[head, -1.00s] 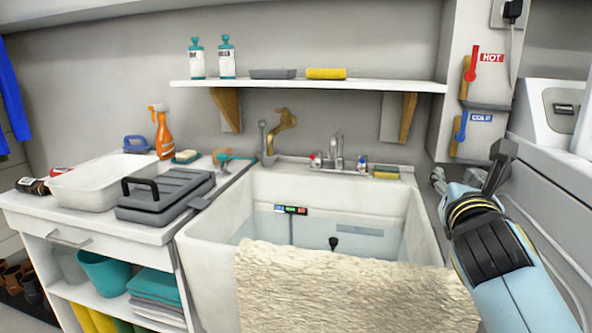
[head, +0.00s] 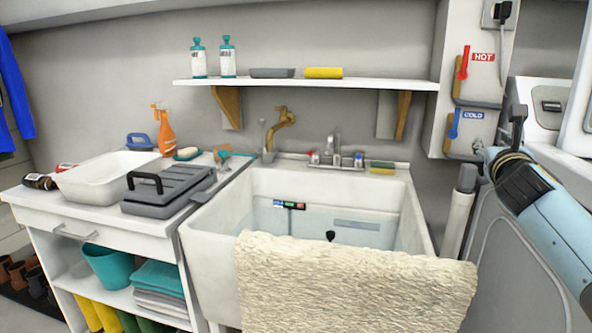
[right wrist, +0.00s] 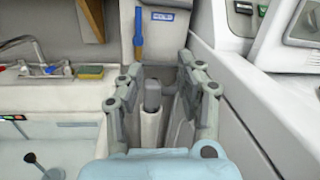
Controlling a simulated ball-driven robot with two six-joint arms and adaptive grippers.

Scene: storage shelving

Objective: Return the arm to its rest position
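My right arm comes in from the right edge in the head view. My right gripper (head: 498,138) is raised in front of the wall at the right, beside the blue COLD lever (head: 454,123) and below and right of the red HOT lever (head: 463,62). In the right wrist view its two fingers (right wrist: 166,82) stand apart with nothing held between them. The blue lever (right wrist: 139,28) is beyond and above them. A pale upright post (right wrist: 151,110) shows in the gap, farther back. My left gripper does not show.
The sink (head: 210,240) holds water, with a cream towel (head: 350,285) over its front rim. A wall shelf (head: 300,84) carries bottles above. The counter (head: 105,215) at left holds a white tub and a grey case. A white machine (head: 535,95) stands at the right.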

